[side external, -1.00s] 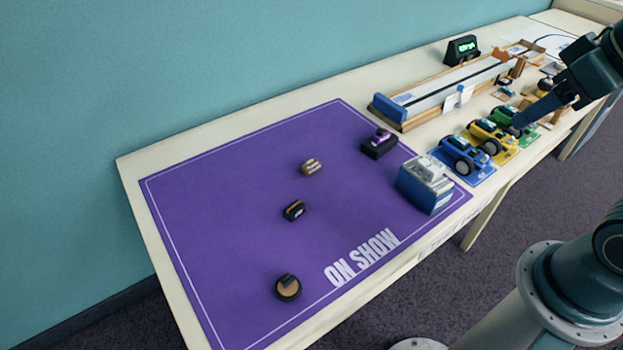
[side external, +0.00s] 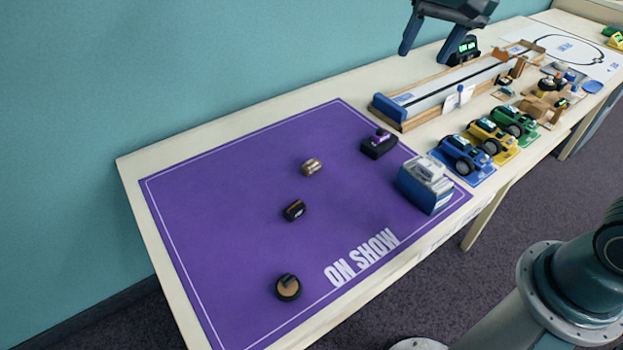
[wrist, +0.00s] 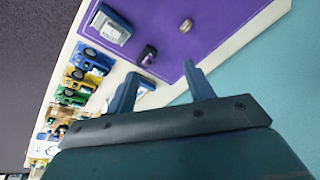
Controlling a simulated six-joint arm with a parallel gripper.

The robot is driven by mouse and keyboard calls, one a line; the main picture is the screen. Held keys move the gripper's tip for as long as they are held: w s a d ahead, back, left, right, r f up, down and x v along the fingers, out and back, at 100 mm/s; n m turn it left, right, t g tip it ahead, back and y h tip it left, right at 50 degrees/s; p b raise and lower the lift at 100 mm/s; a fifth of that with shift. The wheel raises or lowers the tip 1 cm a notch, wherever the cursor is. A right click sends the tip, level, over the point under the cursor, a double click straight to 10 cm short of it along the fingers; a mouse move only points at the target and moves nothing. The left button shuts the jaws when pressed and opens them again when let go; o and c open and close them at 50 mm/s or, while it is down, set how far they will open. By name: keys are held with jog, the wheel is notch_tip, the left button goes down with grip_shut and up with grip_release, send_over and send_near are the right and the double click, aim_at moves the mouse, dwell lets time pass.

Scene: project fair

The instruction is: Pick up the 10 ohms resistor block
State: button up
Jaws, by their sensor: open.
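Several small blocks lie on the purple mat (side external: 225,215); their labels are too small to read, so I cannot tell which is the 10 ohms resistor block. They are a tan block with a pale label (side external: 312,167), a dark block with an orange-brown top (side external: 293,210), a round black piece with a tan face (side external: 288,288), and a black block with a purple part (side external: 379,146). My gripper (side external: 424,57) is open and empty, high above the far side of the table. In the wrist view my gripper (wrist: 161,69) has its fingers apart, with nothing between them.
A blue-and-white box (side external: 425,185) stands at the mat's right corner. Blue, yellow and green model cars (side external: 490,136) stand to its right. A long wooden-sided track (side external: 445,92) and a dark display (side external: 462,48) are behind. Much of the mat is bare.

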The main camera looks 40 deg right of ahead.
jog(key=w+a+f+m+g, duration=0.15)
jog(key=w+f, duration=0.25)
jog(key=w, duration=0.4)
jog(key=m+g, duration=0.2)
jog(key=m, duration=0.6)
send_over(311, 164)
notch_tip(311, 164, down, 21)
jog(key=shift+f, duration=4.35)
jog(key=shift+f, duration=0.1)
jog(key=shift+f, duration=2.5)
jog(key=c, duration=1.1)
